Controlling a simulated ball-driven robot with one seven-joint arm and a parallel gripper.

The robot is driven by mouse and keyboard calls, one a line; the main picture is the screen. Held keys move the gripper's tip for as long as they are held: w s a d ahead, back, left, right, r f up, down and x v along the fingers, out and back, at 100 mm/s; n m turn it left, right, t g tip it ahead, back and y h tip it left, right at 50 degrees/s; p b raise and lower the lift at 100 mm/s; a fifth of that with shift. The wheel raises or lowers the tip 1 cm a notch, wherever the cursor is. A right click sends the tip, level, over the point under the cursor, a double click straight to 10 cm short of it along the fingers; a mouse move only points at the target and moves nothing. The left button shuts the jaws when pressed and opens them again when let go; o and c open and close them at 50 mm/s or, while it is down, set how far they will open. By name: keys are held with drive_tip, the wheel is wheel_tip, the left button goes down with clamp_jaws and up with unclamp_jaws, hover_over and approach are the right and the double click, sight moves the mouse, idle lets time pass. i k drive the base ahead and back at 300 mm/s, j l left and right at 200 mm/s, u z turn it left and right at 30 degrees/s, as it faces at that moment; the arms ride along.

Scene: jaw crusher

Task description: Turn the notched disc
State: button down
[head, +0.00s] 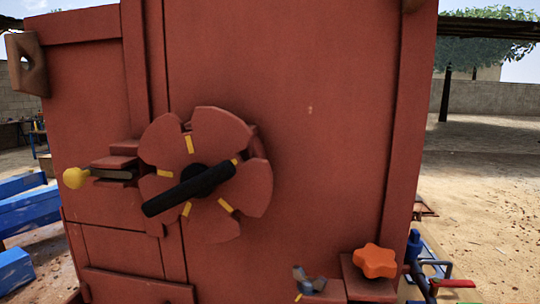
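The notched disc (245,189) is a red-brown round plate with several notches around its rim and yellow marks beside them. It is mounted on the left part of the big red-brown machine face. A black bar handle (189,189) crosses its hub, tilted with its right end higher. A yellow knob (76,178) on a dark pin (113,174) sits left of the disc and points toward its rim. I cannot tell whether the pin's end is in a notch. My gripper is not in view.
An orange star knob (374,261) sits on a ledge at lower right, with a grey wing nut (309,280) left of it. Blue and red fittings (428,265) stand at the right edge. Blue beams (25,210) lie at left. Sandy ground (485,180) is open at right.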

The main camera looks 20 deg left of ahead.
sight(201, 177)
drive_tip(key=i+l+u, duration=0.5)
drive_tip(key=l, duration=0.25)
drive_tip(key=l+u, duration=0.25)
drive_tip(key=l, duration=0.15)
drive_tip(key=i+l+u, duration=0.25)
drive_tip(key=l, duration=0.2)
drive_tip(key=l+u, duration=0.25)
drive_tip(key=l, duration=0.2)
